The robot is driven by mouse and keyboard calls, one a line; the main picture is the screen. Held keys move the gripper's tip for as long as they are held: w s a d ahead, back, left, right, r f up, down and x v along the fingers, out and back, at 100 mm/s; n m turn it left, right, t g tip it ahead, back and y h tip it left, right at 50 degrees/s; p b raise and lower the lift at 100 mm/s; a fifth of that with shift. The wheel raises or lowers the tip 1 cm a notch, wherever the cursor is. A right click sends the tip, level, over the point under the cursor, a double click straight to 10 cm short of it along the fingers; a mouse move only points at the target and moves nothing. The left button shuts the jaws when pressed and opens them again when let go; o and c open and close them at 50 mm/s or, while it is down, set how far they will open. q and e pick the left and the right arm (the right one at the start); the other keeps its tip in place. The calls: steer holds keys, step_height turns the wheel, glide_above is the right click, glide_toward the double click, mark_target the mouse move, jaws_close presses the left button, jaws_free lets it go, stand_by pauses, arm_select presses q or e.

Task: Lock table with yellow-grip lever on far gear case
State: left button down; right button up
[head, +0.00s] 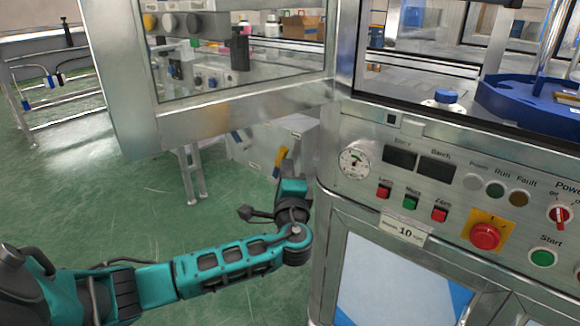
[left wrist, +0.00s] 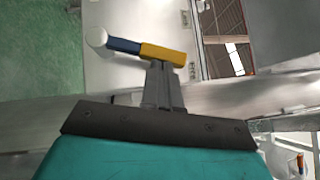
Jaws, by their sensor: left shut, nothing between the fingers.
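The lever with the yellow grip (head: 282,156) stands at the grey gear case (head: 299,130), beyond the machine's near left corner. In the left wrist view the yellow grip (left wrist: 165,53) lies across the picture, with a blue section and a white round end to its left. My left gripper (left wrist: 161,66) is shut and empty, its fingertips right at the yellow grip in that picture. I cannot tell whether they touch it. In the head view the left gripper (head: 289,170) is partly hidden by its own wrist, just below the lever. My right gripper is out of view.
The machine's control panel (head: 450,185) with buttons and a red emergency stop (head: 485,235) stands close to the right of my left arm. An open framed glass door (head: 215,112) hangs above the gear case.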

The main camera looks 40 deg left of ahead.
arm_select(q)
steer(key=a+r+n+g+h+p, duration=0.2)
steer(key=a+n+g+h+p, duration=0.2)
steer(key=p, duration=1)
steer(key=a+n, duration=0.2)
steer(key=a, duration=0.1)
steer(key=shift+w+r+h, duration=0.3)
steer(key=shift+h, duration=0.1)
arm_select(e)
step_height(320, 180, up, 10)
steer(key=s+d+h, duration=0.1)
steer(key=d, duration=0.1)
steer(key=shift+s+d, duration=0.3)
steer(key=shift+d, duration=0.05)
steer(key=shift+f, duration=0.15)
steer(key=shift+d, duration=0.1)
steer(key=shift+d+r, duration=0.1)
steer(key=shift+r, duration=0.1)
